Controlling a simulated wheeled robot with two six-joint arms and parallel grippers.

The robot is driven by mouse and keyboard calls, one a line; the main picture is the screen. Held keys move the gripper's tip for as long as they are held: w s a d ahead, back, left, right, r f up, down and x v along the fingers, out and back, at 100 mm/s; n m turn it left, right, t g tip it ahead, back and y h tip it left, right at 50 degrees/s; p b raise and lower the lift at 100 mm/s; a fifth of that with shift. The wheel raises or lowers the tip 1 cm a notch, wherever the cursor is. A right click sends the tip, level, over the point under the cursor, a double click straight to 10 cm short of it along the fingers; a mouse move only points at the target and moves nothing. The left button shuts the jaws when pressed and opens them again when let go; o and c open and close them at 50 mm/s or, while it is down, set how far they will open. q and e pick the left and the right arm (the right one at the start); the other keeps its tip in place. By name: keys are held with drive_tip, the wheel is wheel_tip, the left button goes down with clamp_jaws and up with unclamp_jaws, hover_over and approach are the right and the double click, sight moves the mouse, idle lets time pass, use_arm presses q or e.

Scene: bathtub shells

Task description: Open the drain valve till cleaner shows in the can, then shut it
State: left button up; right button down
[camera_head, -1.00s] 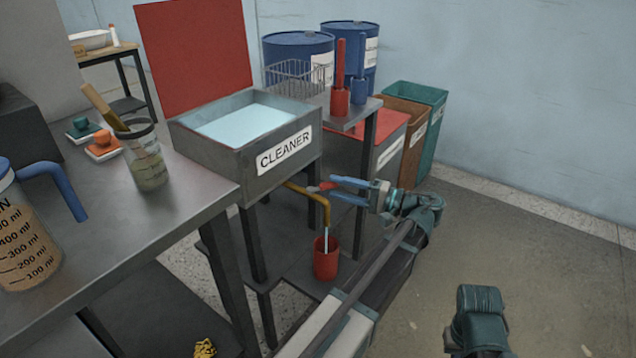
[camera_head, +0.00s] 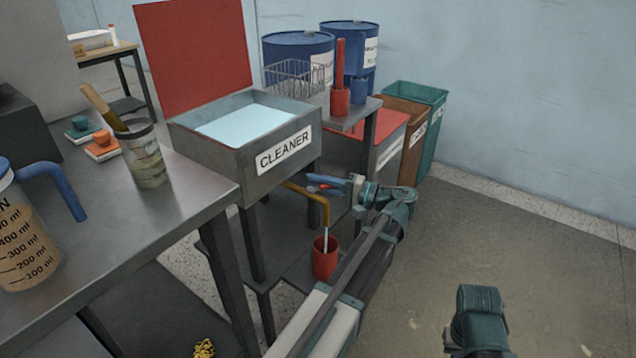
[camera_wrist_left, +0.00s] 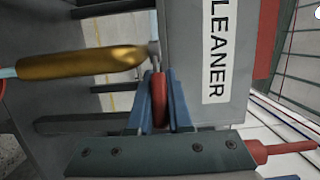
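The grey cleaner tank (camera_head: 240,165) holds pale blue liquid, and its front also shows in the left wrist view (camera_wrist_left: 190,40). A brass drain pipe (camera_head: 325,208) bends down from it; it also shows in the left wrist view (camera_wrist_left: 85,64). A pale stream (camera_head: 325,242) runs from its mouth into the red can (camera_head: 325,265) below. The level inside the can is hidden. My left gripper (camera_head: 320,184) is at the red valve handle (camera_wrist_left: 159,98), its blue fingers close on both sides of it and apparently shut on it. My right gripper is out of view.
A steel workbench (camera_head: 190,205) stands at the left with a jar (camera_head: 147,165). A side stand (camera_head: 355,120) holds a wire basket (camera_head: 295,78) and a red upright tool (camera_head: 340,75). Bins (camera_head: 425,100) line the back. The floor at the right is clear.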

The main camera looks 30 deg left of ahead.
use_arm(q)
clamp_jaws()
idle(1.0)
drive_tip(key=shift+a, duration=0.1)
